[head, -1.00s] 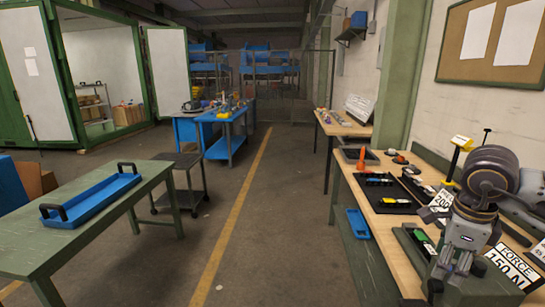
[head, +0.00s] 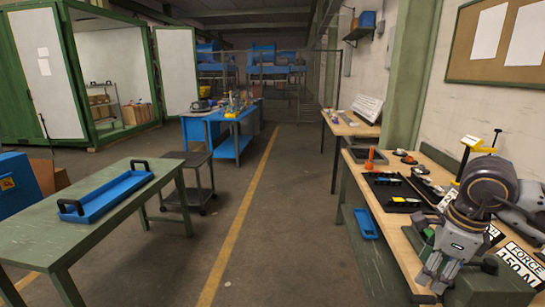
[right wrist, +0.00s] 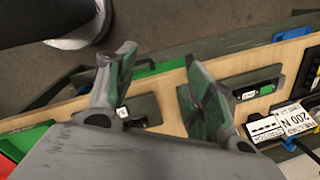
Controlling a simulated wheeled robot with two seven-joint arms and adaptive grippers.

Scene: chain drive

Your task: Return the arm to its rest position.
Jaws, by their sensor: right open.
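My right arm comes in at the right of the head view, over the near end of the wooden workbench (head: 408,235). My right gripper (head: 428,287) points down and to the left there, near the bench's front edge. In the right wrist view its two fingers (right wrist: 160,70) stand wide apart with nothing between them. The bench top shows behind and between the fingers. My left gripper is not in view.
The bench carries a black tray (head: 393,197), an orange cone (head: 370,157), a yellow-topped stand (head: 470,147) and a FORCE 150 N sign (head: 520,262). A green table (head: 115,225) with a blue tray (head: 105,196) stands left.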

